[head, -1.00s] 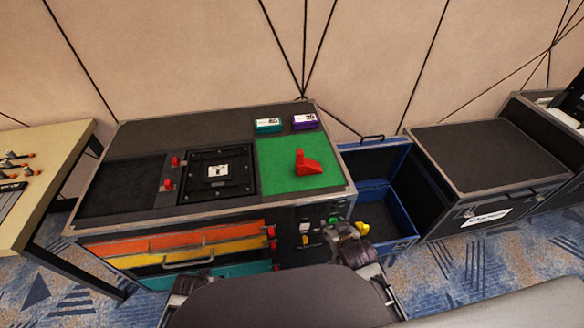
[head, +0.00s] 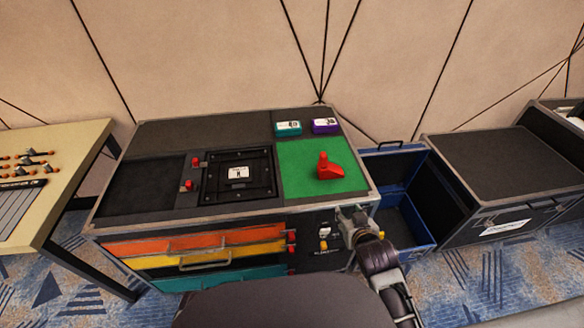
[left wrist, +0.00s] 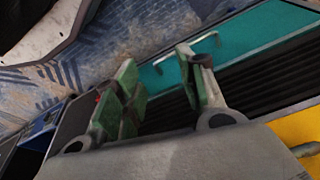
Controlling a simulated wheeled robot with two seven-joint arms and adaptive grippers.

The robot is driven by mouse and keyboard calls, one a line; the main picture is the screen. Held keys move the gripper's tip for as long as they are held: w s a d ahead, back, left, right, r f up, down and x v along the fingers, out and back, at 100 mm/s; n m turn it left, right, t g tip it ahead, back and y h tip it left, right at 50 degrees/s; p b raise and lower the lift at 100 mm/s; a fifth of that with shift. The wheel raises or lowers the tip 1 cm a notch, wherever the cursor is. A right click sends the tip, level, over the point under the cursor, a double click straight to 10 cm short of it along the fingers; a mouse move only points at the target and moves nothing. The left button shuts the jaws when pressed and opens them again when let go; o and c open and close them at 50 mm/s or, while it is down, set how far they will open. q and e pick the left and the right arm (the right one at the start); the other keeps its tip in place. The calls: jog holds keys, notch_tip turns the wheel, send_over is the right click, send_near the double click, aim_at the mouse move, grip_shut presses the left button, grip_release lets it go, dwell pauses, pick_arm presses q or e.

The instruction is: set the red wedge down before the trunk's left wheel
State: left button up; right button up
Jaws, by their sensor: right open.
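The red wedge (head: 328,168), with an upright grip, sits on the green mat (head: 300,185) at the right of the black cabinet top. My right gripper (head: 352,216) is open and empty at the cabinet's front right edge, in front of and below the wedge, apart from it. My left gripper (left wrist: 160,88) shows only in the left wrist view; its green-padded fingers are apart with nothing between them, near the teal drawer front. Black trunk-like cases (head: 490,165) stand at the right. I cannot make out any trunk wheel in these views.
An open blue drawer or bin (head: 405,215) lies right of the cabinet. A teal box (head: 288,128) and a purple box (head: 325,126) lie behind the mat. A black framed panel (head: 238,174) is left of it. A pale table (head: 50,170) stands far left.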

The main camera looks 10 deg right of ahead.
jog(key=shift+w+a+r+t, duration=0.1)
jog(key=shift+w+r+t, duration=0.3)
jog(key=shift+r, duration=0.1)
jog(key=t+y, duration=0.1)
jog(key=t, duration=0.5)
send_near(325, 161)
jog(key=s, duration=0.2)
pick_arm(q)
jog(key=s+a+f, duration=0.2)
jog(key=s+f, duration=0.3)
jog(key=f, duration=0.4)
jog(key=s+a+f, duration=0.1)
jog(key=s+f, duration=0.4)
jog(key=f, duration=0.4)
jog(key=shift+s+a, duration=0.35)
jog(key=shift+a, duration=0.05)
pick_arm(e)
jog(key=shift+s+d+n, duration=0.1)
jog(key=shift+d+n, duration=0.2)
pick_arm(q)
jog(key=shift+f, duration=0.1)
jog(key=shift+w, duration=0.1)
pick_arm(e)
jog(key=shift+w+a, duration=0.15)
jog(key=shift+w, duration=4.15)
jog(key=shift+w, duration=0.15)
